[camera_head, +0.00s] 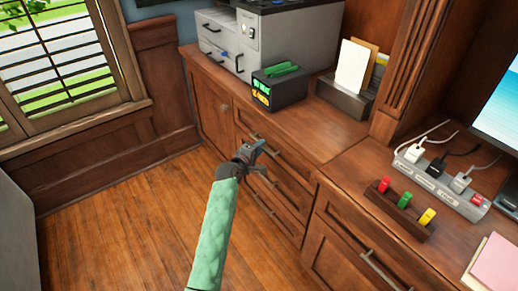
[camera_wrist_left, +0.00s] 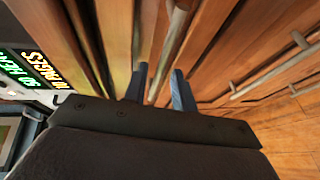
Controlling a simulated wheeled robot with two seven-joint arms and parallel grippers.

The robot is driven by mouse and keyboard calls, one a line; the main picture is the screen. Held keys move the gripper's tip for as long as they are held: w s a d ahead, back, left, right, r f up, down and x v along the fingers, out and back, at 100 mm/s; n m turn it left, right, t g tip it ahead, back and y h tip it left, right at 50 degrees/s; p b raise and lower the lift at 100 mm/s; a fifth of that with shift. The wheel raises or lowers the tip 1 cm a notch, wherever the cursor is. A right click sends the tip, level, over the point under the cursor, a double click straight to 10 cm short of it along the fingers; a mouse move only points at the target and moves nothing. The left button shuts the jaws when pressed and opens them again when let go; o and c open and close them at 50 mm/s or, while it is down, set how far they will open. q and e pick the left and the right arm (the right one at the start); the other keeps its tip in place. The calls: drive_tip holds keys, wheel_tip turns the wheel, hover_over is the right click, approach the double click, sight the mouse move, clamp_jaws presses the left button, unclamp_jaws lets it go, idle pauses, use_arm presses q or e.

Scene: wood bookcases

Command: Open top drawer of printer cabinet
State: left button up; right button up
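The printer cabinet is brown wood with a stack of drawers under its top, seen in the head view. The top drawer (camera_head: 284,155) looks shut, its front flush with the cabinet. My left gripper (camera_head: 258,152), on a green-sleeved arm, is at the left part of this drawer front, by its bar handle. In the left wrist view the two fingers of my left gripper (camera_wrist_left: 160,88) stand apart, open. A metal bar handle (camera_wrist_left: 178,38) runs into the gap between them; I cannot tell whether they touch it. My right gripper is not in view.
A grey printer (camera_head: 235,45) and a black box with green and orange labels (camera_head: 280,88) stand on the cabinet top. Lower drawers and a side door look shut. The desk with a power strip (camera_head: 440,182) adjoins on the right. The wooden floor (camera_head: 120,225) in front is clear.

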use_arm(q)
clamp_jaws()
drive_tip(key=shift+a, duration=0.1)
